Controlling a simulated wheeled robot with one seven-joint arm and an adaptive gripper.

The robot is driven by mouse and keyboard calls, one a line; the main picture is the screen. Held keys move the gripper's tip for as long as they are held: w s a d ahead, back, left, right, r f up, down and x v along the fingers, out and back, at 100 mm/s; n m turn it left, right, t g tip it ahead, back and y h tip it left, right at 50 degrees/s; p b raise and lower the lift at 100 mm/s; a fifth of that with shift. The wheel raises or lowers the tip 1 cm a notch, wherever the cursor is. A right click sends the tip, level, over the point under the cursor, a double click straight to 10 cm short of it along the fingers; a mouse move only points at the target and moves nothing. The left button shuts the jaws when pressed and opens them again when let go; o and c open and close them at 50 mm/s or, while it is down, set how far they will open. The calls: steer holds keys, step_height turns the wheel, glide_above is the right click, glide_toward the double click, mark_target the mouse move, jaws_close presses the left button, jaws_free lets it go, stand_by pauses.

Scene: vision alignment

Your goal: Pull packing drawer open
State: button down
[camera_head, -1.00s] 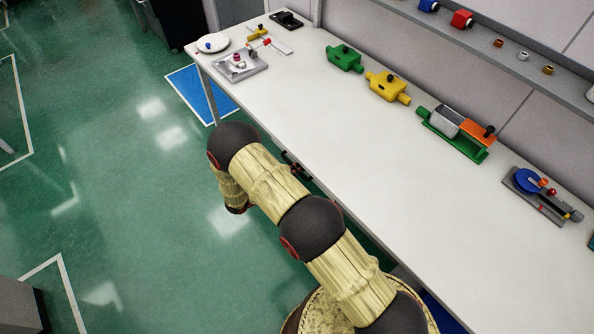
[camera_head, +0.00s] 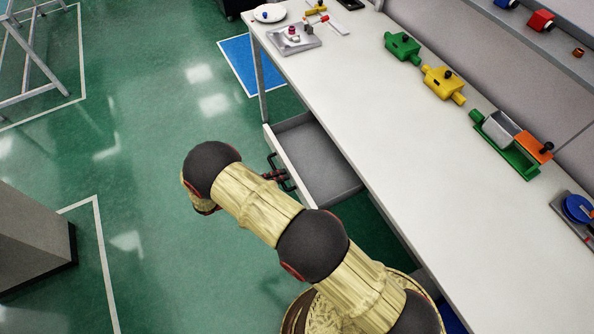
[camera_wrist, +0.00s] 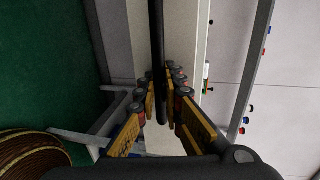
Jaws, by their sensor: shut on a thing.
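The packing drawer (camera_head: 316,157) is pulled out from under the long white table in the head view, and its grey inside looks empty. Its dark bar handle (camera_head: 287,180) is on the front face, partly hidden by my arm. In the wrist view the handle (camera_wrist: 158,50) runs as a dark bar down the middle, between my fingers. My gripper (camera_wrist: 164,95) is shut on this handle. In the head view my gripper is mostly hidden behind the arm.
The white table (camera_head: 400,150) carries a green block (camera_head: 402,46), a yellow block (camera_head: 443,84), a green tray (camera_head: 507,148) and a grey plate (camera_head: 294,38). A grey box (camera_head: 32,240) stands at left. The green floor between is clear.

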steer(key=shift+s+a+f, duration=0.1)
steer(key=shift+s+a, duration=0.2)
steer(key=shift+a, duration=0.4)
steer(key=shift+s+a, duration=0.3)
steer(key=shift+a, duration=0.35)
steer(key=c, duration=2.2)
jaws_free()
steer(key=shift+c, duration=0.2)
steer(key=v, duration=1.2)
